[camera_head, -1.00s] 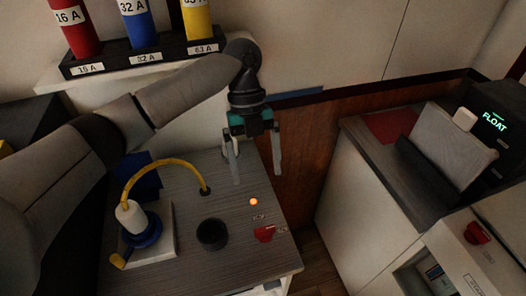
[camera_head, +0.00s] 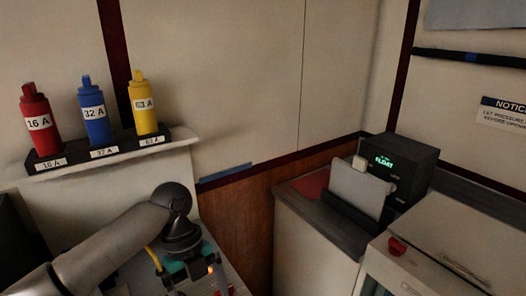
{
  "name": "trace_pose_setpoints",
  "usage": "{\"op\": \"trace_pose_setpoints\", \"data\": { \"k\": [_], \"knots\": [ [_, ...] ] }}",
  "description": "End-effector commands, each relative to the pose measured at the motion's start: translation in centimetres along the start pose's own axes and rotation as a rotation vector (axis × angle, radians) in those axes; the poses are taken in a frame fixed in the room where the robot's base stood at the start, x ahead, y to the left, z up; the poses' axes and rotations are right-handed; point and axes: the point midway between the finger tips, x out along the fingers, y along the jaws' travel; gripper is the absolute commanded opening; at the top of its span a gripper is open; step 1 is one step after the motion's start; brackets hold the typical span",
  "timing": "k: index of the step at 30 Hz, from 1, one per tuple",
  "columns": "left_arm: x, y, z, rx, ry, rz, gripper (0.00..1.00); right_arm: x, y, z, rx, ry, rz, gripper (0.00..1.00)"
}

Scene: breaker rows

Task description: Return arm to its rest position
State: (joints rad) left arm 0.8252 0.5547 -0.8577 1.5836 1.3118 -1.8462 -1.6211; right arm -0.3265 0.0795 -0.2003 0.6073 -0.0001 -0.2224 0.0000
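My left arm comes in from the lower left, and my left gripper (camera_head: 195,283) is low at the bottom edge, over the grey table (camera_head: 222,262). Its fingertips are not clearly visible, so its opening does not show. My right gripper is not in view. A piece of the yellow cable (camera_head: 152,258) shows beside the arm's wrist. The orange light (camera_head: 210,269) glows next to the gripper. The red (camera_head: 37,120), blue (camera_head: 95,112) and yellow (camera_head: 143,104) cylinders stand upright in a labelled black rack on the shelf, clear of the arm.
A counter at the right holds a black box (camera_head: 405,168) reading FLOAT and a grey tilted panel (camera_head: 357,190). A white cabinet with a red knob (camera_head: 397,246) stands at the front right. A wood-panelled wall (camera_head: 240,232) lies between table and counter.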

Motion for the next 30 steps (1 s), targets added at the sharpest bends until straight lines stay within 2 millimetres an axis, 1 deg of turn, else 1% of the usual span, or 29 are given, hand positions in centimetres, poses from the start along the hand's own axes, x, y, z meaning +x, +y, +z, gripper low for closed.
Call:
{"op": "trace_pose_setpoints", "data": {
  "k": [1, 4, 6, 7, 10, 12, 16, 20, 23, 27, 30],
  "knots": [
    [1.2, -0.2, -0.6, -0.030, 0.000, -0.011, 0.95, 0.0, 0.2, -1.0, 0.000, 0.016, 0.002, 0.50],
    [3.3, -0.5, -1.7, -0.112, -0.010, -0.039, 0.95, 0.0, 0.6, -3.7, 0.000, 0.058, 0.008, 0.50],
    [4.8, -0.7, -2.5, -0.184, -0.015, -0.070, 0.95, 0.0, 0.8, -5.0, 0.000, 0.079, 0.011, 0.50],
    [5.4, -0.8, -2.9, -0.220, -0.016, -0.086, 0.95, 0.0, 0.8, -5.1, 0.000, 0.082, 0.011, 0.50],
    [7.5, -1.0, -4.2, -0.360, -0.019, -0.147, 0.95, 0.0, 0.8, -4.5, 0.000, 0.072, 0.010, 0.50],
    [8.6, -1.0, -5.1, -0.470, -0.015, -0.195, 0.95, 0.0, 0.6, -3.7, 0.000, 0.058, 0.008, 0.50],
    [10.3, -0.6, -6.3, -0.697, -0.001, -0.287, 0.95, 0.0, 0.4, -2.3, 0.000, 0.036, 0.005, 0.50],
    [11.3, 0.4, -7.0, -0.951, 0.017, -0.380, 0.95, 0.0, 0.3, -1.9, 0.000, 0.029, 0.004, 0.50],
    [11.8, 1.8, -7.2, -1.160, 0.030, -0.451, 0.95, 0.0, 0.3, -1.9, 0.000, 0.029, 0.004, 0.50],
    [12.2, 4.6, -7.0, -1.466, 0.037, -0.546, 0.95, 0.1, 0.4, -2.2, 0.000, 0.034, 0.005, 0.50],
    [12.2, 6.8, -6.7, -1.653, 0.030, -0.604, 0.95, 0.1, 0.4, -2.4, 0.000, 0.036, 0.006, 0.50]
  ]
}}
